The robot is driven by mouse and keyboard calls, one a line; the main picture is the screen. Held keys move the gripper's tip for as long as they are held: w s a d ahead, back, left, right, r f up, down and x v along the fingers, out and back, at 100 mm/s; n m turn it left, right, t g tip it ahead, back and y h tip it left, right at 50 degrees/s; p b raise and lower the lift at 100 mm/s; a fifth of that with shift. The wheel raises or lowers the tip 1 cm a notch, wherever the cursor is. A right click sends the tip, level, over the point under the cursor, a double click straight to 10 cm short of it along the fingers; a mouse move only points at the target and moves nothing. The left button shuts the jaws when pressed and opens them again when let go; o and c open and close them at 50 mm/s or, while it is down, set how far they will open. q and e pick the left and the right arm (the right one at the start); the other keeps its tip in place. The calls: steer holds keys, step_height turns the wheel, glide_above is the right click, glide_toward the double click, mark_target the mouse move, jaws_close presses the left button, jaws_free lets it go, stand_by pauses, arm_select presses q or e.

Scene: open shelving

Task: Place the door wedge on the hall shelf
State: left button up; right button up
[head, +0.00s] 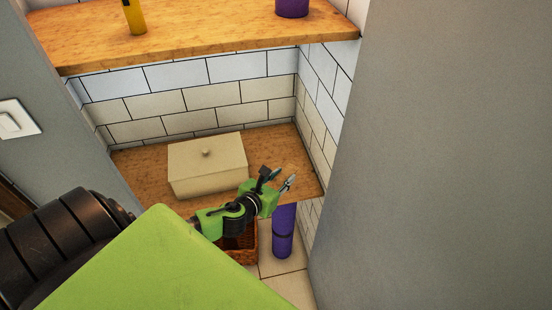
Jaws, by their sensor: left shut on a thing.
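My left gripper (278,176) is over the right front part of the lower wooden shelf (140,160), right of a cream box. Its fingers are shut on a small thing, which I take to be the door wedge. The wedge blends with the wood behind it, so its outline is hard to tell. I cannot tell whether it touches the shelf. An upper wooden shelf (200,35) runs above. My right gripper is not in view.
The lidded cream box (207,165) fills much of the lower shelf. Below stand a wicker basket (243,254) and a purple cylinder (283,232). A yellow item (134,17) and a purple pot (292,7) stand on the upper shelf. A grey wall (440,150) closes the right.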

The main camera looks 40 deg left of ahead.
arm_select(q)
steer(key=w+a+f+b, duration=0.1)
steer(key=w+f, duration=0.1)
steer(key=w+a+f, duration=0.2)
steer(key=f, duration=0.1)
steer(key=w+a+f+b, duration=0.1)
steer(key=w+f, duration=0.1)
steer(key=w, duration=0.1)
steer(key=shift+w+a+f+b, duration=0.1)
steer(key=shift+a+f+b, duration=0.1)
steer(key=shift+b, duration=0.15)
steer(key=shift+w+f+b, duration=0.2)
steer(key=shift+f+b, duration=0.6)
steer(key=shift+f, duration=0.9)
steer(key=shift+f, duration=0.25)
steer(key=o, duration=1.1)
steer(key=shift+c, duration=0.2)
